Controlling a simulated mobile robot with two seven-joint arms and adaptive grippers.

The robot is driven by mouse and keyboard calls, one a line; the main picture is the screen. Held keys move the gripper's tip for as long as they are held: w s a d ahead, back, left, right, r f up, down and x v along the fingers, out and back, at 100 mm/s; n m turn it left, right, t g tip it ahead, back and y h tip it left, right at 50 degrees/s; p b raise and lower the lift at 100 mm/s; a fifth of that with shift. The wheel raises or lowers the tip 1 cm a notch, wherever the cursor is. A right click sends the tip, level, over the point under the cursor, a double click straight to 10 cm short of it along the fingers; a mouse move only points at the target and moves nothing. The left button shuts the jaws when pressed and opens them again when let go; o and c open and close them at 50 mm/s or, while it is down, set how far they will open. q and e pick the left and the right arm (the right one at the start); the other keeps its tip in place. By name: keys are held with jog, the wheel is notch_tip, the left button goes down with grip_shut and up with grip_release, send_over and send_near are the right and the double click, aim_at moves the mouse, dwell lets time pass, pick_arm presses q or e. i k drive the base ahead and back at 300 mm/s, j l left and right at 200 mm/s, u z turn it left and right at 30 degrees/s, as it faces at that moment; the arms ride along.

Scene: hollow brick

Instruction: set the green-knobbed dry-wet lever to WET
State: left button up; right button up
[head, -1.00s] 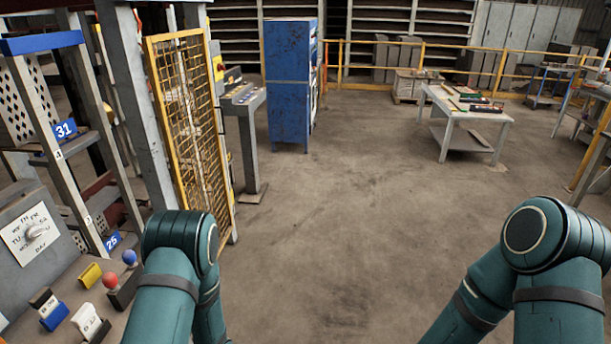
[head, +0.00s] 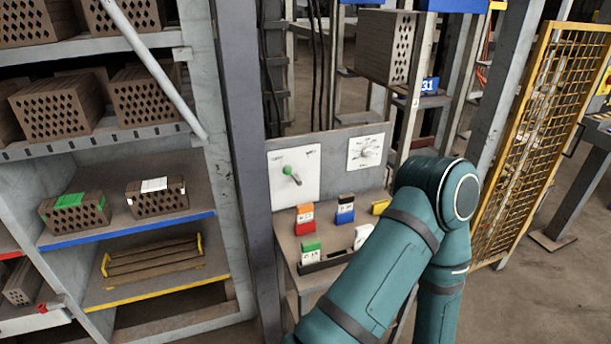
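The green-knobbed lever (head: 289,172) is on a white plate (head: 306,187) at the left of a grey upright panel (head: 328,150). Its knob points up and to the left of its pivot. Small labels sit at the plate's upper left and upper right corners; they are too small to read surely. My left arm stands in front and to the right of the panel, with its elbow highest. Neither of my grippers is in view.
A white dial plate (head: 366,152) is right of the lever. Below, a sloping desk holds an orange-and-white block (head: 305,219), a blue-and-white block (head: 345,209) and a green-and-white block (head: 311,251). A brick rack (head: 215,180) stands left; a yellow mesh guard (head: 520,140) stands right.

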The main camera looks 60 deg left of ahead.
aim_at(288, 170)
jog(key=u, duration=2.2)
jog(key=l, duration=0.25)
